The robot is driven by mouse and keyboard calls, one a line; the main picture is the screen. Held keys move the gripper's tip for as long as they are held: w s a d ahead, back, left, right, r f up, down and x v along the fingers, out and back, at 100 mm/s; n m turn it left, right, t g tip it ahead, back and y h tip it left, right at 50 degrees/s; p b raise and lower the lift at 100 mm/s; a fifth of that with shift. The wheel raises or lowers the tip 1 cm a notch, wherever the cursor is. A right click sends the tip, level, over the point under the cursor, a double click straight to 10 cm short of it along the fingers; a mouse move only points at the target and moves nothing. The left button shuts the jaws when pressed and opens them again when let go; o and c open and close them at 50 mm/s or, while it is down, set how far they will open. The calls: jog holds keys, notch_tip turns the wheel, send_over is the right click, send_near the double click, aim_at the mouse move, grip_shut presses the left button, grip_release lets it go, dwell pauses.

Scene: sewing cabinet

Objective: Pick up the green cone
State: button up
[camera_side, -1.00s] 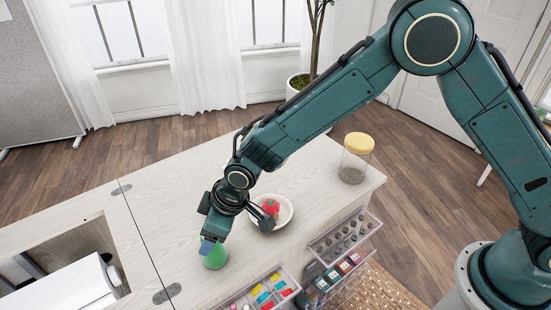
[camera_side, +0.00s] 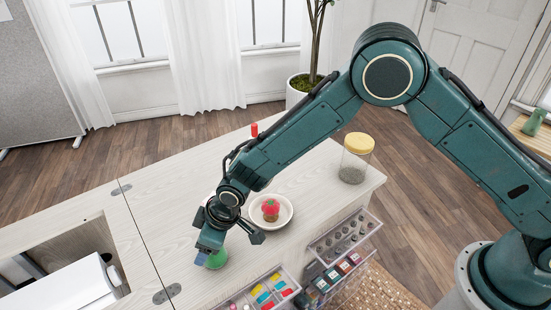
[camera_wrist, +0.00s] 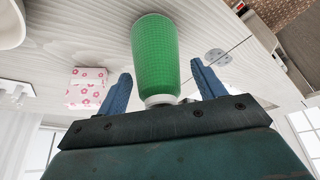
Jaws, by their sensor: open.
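The green cone (camera_side: 216,259) stands on the light wooden cabinet top near its front left part. In the wrist view the green cone (camera_wrist: 155,58) lies between the two blue fingers, with its white end close to the gripper's dark plate. My gripper (camera_side: 208,256) is at the cone in the side view and partly covers it. In the wrist view my gripper (camera_wrist: 160,88) is open, one finger on each side of the cone with a gap visible on both sides.
A white bowl (camera_side: 288,214) holds a red strawberry-like item (camera_side: 270,208). A glass jar (camera_side: 355,160) with a yellow lid stands right. Open drawers (camera_side: 345,236) with spools are at the front. A pink-patterned block (camera_wrist: 87,88) lies beside the cone. A small red object (camera_side: 254,130) is at the back.

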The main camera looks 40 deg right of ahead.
dwell(0.4)
jog(key=c, duration=1.1)
jog(key=shift+o, duration=0.2)
jog(key=shift+r, duration=0.1)
notch_tip(320, 180, up, 20)
dwell(0.3)
